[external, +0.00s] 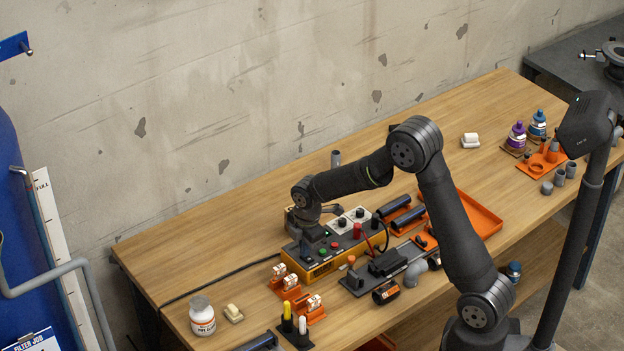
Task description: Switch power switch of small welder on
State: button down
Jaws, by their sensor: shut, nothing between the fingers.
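The small welder appears to be the yellow box (322,268) with a dark top panel near the middle of the bench. Its panel carries green and red buttons, black knobs on pale plates and a red part. I cannot tell which control is the power switch or how it is set. My gripper (305,246) points down over the left end of the panel, with its fingers shut and empty. Its tips are at or just above the panel; contact cannot be told. My wrist hides part of the box's back left.
A black cable runs left from the box across the wooden bench (210,245). Orange holders (290,291) stand in front. Black-handled tools (395,207) and an orange tray (478,210) lie right. A white jar (202,315) stands front left. The bench's back left is clear.

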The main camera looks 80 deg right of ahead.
aim_at(310, 259)
jog(key=shift+s+a+f, duration=0.1)
jog(key=shift+s+a, duration=0.05)
jog(key=shift+s, duration=0.05)
jog(key=shift+s+a, duration=0.4)
jog(key=shift+a, duration=0.05)
jog(key=shift+r, duration=0.2)
notch_tip(310, 259, up, 14)
jog(key=s+a, duration=0.1)
jog(key=shift+s+a, duration=0.15)
jog(key=shift+s, duration=0.05)
jog(key=shift+f, duration=0.1)
jog(key=shift+w+d+t, duration=0.3)
jog(key=shift+w+d, duration=0.15)
jog(key=shift+d, duration=0.05)
